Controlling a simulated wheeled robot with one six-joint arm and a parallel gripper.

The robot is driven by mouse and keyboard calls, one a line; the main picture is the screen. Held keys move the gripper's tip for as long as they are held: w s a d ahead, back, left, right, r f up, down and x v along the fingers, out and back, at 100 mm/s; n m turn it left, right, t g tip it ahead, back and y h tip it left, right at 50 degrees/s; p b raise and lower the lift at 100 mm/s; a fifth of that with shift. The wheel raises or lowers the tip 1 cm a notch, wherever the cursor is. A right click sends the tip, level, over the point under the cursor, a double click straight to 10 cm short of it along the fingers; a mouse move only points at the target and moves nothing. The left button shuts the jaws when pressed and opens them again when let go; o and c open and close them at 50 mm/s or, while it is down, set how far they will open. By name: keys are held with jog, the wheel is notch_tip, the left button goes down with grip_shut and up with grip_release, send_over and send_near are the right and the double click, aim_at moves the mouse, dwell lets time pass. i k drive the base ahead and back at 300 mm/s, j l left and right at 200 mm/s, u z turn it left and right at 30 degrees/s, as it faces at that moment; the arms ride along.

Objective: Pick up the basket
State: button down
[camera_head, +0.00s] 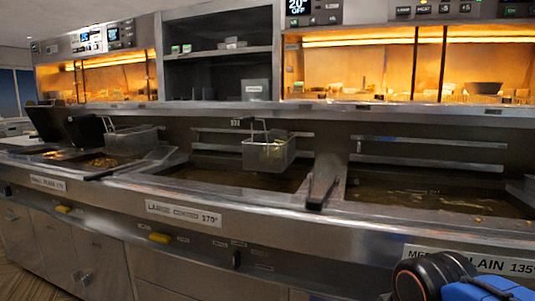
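A wire basket (269,154) hangs at the back of the middle fryer vat (235,178), above the dark oil. A thin bent wire piece rises from its back. A second wire basket (131,140) sits at the left vat, farther off. I cannot tell which one the task means. My gripper is not in view. Only a black and blue part of my arm shows at the bottom right corner, well apart from both baskets.
The right vat (440,198) holds dark oil and no basket. A dark handle-like piece (321,187) juts over the front edge between the middle and right vats. The steel front ledge (240,205) runs across the range. Lit warming cabinets (360,68) stand behind.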

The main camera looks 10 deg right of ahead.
aim_at(273, 152)
jog(key=i+j+z, duration=0.1)
jog(key=j, duration=0.25)
jog(key=i+j+z, duration=0.1)
jog(key=j, duration=0.25)
jog(key=i+j+z, duration=0.1)
jog(key=i+j, duration=0.15)
jog(key=i+j+z, duration=0.1)
jog(key=j, duration=0.35)
jog(key=j+z, duration=0.3)
jog(key=j, duration=1.3)
jog(key=k, duration=0.05)
